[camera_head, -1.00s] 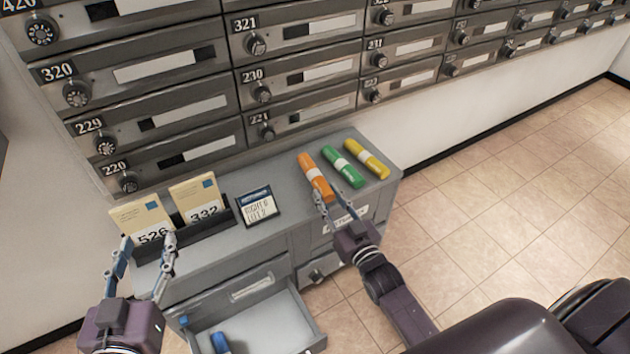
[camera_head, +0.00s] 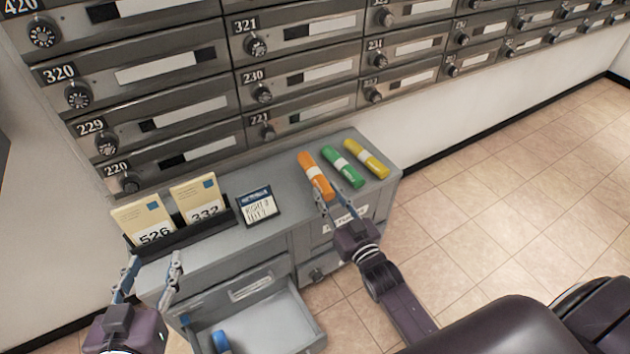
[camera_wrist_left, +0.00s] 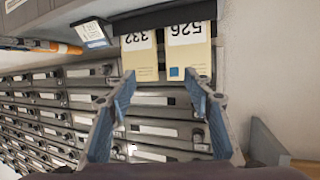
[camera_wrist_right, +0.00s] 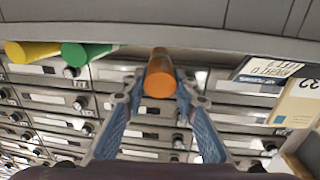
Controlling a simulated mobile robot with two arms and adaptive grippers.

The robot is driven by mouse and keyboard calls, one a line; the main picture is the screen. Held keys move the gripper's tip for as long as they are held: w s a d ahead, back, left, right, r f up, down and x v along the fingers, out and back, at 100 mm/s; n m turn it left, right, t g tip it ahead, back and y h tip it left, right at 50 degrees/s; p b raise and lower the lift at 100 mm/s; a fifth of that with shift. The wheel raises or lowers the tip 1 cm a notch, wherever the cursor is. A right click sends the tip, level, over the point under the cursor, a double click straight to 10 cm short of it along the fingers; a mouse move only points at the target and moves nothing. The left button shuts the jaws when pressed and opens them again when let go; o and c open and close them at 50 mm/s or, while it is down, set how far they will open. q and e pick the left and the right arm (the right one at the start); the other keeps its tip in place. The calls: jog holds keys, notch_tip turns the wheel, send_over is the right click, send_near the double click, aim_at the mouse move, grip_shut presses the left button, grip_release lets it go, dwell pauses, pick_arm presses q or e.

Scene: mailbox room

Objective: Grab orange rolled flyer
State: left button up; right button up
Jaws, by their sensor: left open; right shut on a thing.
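The orange rolled flyer (camera_head: 309,164) has a white band and lies on the cabinet top, left of the green and yellow ones. My right gripper (camera_head: 326,194) is at its near end. In the right wrist view the orange flyer's round end (camera_wrist_right: 160,82) is between the fingertips of my right gripper (camera_wrist_right: 157,90), which is shut on it. My left gripper (camera_head: 150,262) is open and empty, in front of the cabinet's left part. It also shows open in the left wrist view (camera_wrist_left: 160,92).
The green rolled flyer (camera_head: 343,166) and yellow rolled flyer (camera_head: 366,158) lie close to the right. A small sign (camera_head: 258,205) and a black holder (camera_head: 180,236) with envelopes stand to the left. An open drawer (camera_head: 270,322) holding a blue roll (camera_head: 221,341) juts out below. Mailboxes (camera_head: 190,125) rise behind.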

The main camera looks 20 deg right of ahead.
jog(key=shift+r+p, duration=0.4)
jog(key=shift+p, duration=0.05)
pick_arm(q)
jog(key=s+a+f+g+y, duration=0.1)
jog(key=s+a+f+g, duration=0.1)
jog(key=s+f+g, duration=0.2)
jog(key=shift+s+f+p, duration=0.3)
jog(key=shift+s+f, duration=0.1)
jog(key=shift+f, duration=0.9)
pick_arm(e)
jog(key=shift+r, duration=0.3)
pick_arm(q)
jog(key=s+a+f+g+y+p, duration=0.1)
jog(key=s+a+f+g, duration=0.1)
jog(key=s, duration=0.4)
jog(key=s+a+f+g+p, duration=0.2)
jog(key=s+f+g, duration=0.1)
jog(key=s, duration=0.4)
jog(key=shift+n+g+y, duration=0.3)
jog(key=shift+g+y, duration=0.1)
jog(key=shift+g, duration=0.3)
pick_arm(e)
jog(key=s, duration=0.8)
jog(key=shift+d, duration=0.15)
pick_arm(q)
jog(key=shift+w+a, duration=0.1)
